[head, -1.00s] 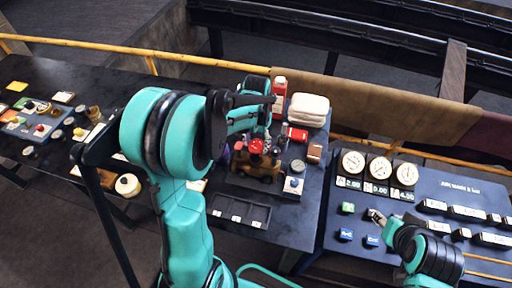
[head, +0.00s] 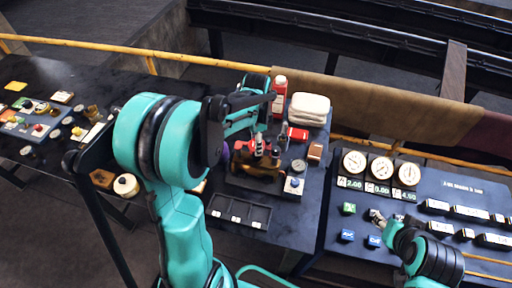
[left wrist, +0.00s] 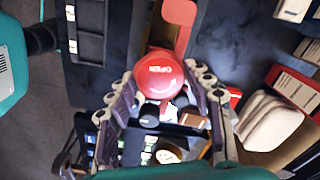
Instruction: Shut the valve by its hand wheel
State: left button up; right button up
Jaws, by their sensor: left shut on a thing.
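The red hand wheel (left wrist: 158,75), a round cap marked OPEN, fills the middle of the left wrist view. In the head view it is mostly hidden behind my fingers. The brass-brown valve body (head: 258,168) sits below it on a dark base on the table. My left gripper (head: 266,148) points down over the valve. Its two fingers stand on either side of the wheel in the left wrist view (left wrist: 166,82), shut on it. My right gripper (head: 375,217) is small, over the gauge console at the right; its jaw opening is too small to tell.
A slotted dark tray (head: 240,211) lies in front of the valve. A red bottle (head: 279,92), folded white cloth (head: 309,108) and red box (head: 298,134) stand behind and right. The console (head: 455,190) carries gauges and buttons. A yellow rail (head: 100,49) runs behind the table.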

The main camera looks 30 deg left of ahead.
pick_arm(q)
jog(key=shift+m, duration=0.5)
jog(key=m, duration=0.5)
jog(key=shift+m+b, duration=0.3)
jog(key=shift+b, duration=0.05)
jog(key=o, duration=1.2)
jog(key=shift+c, duration=1.2)
